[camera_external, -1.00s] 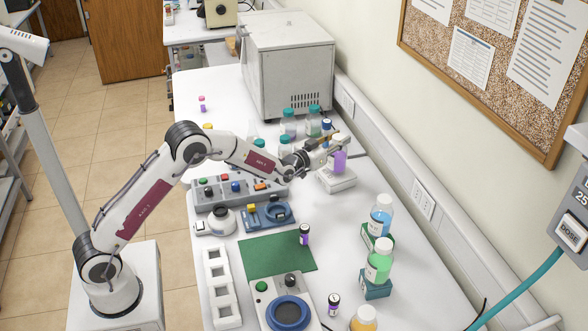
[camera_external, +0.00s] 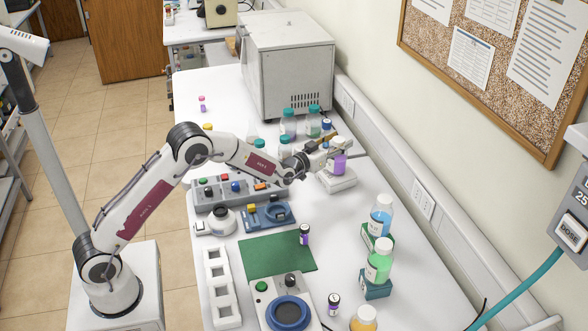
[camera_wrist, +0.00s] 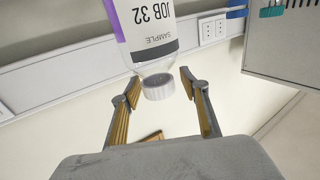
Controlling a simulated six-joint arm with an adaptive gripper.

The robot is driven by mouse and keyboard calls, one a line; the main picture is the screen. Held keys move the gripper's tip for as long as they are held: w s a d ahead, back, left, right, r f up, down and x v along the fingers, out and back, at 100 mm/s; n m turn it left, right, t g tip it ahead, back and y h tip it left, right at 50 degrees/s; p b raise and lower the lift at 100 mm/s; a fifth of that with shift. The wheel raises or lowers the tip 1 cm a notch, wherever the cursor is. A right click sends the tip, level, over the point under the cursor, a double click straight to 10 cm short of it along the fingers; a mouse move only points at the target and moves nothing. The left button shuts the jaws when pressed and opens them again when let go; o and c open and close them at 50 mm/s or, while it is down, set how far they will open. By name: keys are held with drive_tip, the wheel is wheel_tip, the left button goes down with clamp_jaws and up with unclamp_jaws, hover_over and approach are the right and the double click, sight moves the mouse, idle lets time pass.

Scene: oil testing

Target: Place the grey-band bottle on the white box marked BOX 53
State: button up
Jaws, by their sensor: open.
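A clear bottle with purple contents (camera_external: 339,164) stands on a white box (camera_external: 337,181) near the wall; the box's marking is too small to read. In the wrist view, the bottle (camera_wrist: 153,30) appears upside down, with a white ribbed cap, a label reading SAMPLE JOB 32 and a dark grey band at the label's cap end. My gripper (camera_external: 328,143) is at the bottle's upper end. In the wrist view, my gripper (camera_wrist: 160,85) is open, its fingers apart on either side of the cap, with visible gaps.
Teal-capped bottles (camera_external: 288,124) stand behind and left of my gripper. A grey cabinet (camera_external: 290,65) is farther back. Blue (camera_external: 381,218) and green (camera_external: 378,262) bottles stand nearer the front right. A green mat (camera_external: 262,256) has free room around its small vial (camera_external: 304,235).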

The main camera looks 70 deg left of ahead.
drive_tip(key=shift+r, duration=0.15)
drive_tip(key=shift+s+d, duration=0.3)
drive_tip(key=shift+s, duration=0.3)
drive_tip(key=v, duration=1)
drive_tip(key=shift+s, duration=0.3)
drive_tip(key=shift+d, duration=0.1)
idle(0.4)
